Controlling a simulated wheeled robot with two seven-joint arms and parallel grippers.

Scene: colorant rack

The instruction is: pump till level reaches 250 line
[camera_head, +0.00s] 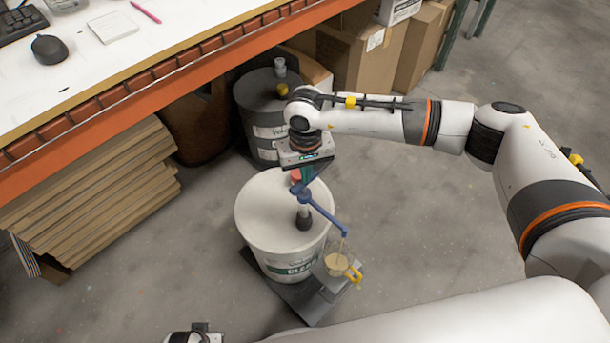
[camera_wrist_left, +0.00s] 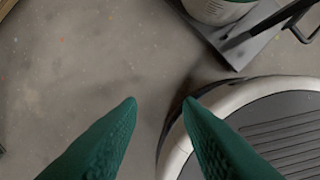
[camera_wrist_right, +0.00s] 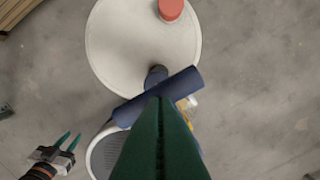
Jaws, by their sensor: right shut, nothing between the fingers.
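A white bucket (camera_head: 270,212) with a lid stands on a dark platform. A pump with a blue head and spout (camera_head: 325,212) rises from the lid. The spout ends over a clear beaker (camera_head: 337,266) with a yellow handle, which holds cream-coloured liquid; a thin stream seems to hang from the spout. The level marks are too small to read. My right gripper (camera_head: 303,178) is shut and empty, right at the pump head; in the right wrist view its fingertips (camera_wrist_right: 158,100) overlap the blue pump head (camera_wrist_right: 155,95). My left gripper (camera_wrist_left: 160,102) is open and empty over the floor.
A dark drum (camera_head: 262,105) stands behind the bucket, under the orange-edged table (camera_head: 90,75). Stacked cardboard (camera_head: 95,195) lies left, and boxes (camera_head: 365,55) stand at the back. A red cap (camera_wrist_right: 171,8) sits on the lid. Floor right of the platform is clear.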

